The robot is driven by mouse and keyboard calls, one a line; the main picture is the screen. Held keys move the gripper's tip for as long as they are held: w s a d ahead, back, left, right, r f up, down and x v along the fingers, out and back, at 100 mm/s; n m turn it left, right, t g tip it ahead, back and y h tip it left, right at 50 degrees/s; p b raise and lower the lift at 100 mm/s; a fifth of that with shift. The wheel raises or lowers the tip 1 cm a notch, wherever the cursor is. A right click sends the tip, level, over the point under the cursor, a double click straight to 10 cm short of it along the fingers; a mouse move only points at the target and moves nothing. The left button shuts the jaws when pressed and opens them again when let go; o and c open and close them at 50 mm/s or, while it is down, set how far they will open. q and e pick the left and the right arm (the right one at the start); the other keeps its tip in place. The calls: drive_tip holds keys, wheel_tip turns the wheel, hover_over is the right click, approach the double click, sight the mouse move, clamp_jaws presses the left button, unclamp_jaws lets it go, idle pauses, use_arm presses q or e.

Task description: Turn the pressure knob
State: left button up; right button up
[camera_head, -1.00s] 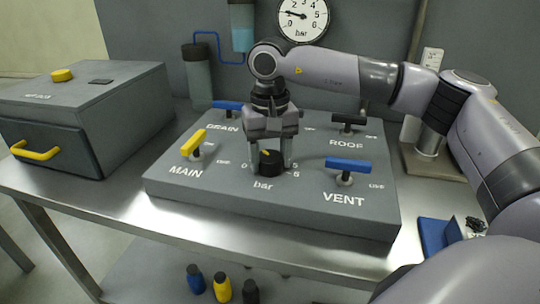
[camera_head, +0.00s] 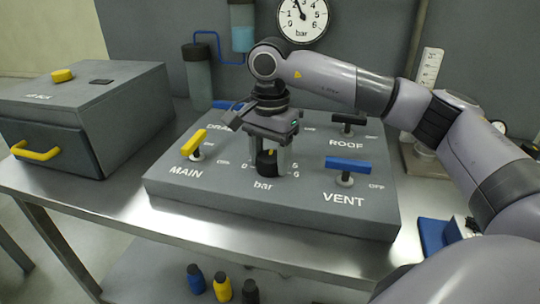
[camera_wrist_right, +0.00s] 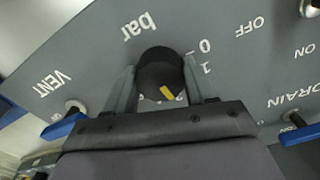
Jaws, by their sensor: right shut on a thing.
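The black pressure knob (camera_head: 266,168) stands on the grey turret plate (camera_head: 215,203) above the word "bar". My right gripper (camera_head: 267,163) reaches down from above, with its fingers on both sides of the knob. In the right wrist view, the knob (camera_wrist_right: 160,68) with its yellow mark sits between the two fingers (camera_wrist_right: 158,78), shut on it. The round pressure gauge (camera_head: 302,17) on the back wall has its needle pointing up and slightly left. My left gripper does not show.
Around the knob are a yellow MAIN lever (camera_head: 194,142), a blue VENT lever (camera_head: 347,164), a black ROOF lever (camera_head: 349,118) and a partly hidden blue DRAIN lever (camera_head: 226,105). A grey box (camera_head: 88,105) with a yellow handle stands at left.

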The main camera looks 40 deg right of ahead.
sight(270, 156)
drive_tip(key=shift+m, duration=0.5)
drive_tip(key=shift+r, duration=0.1)
drive_tip(key=o, duration=1)
drive_tip(key=shift+o, duration=0.2)
wheel_tip(270, 156, up, 7)
drive_tip(key=shift+r, duration=0.1)
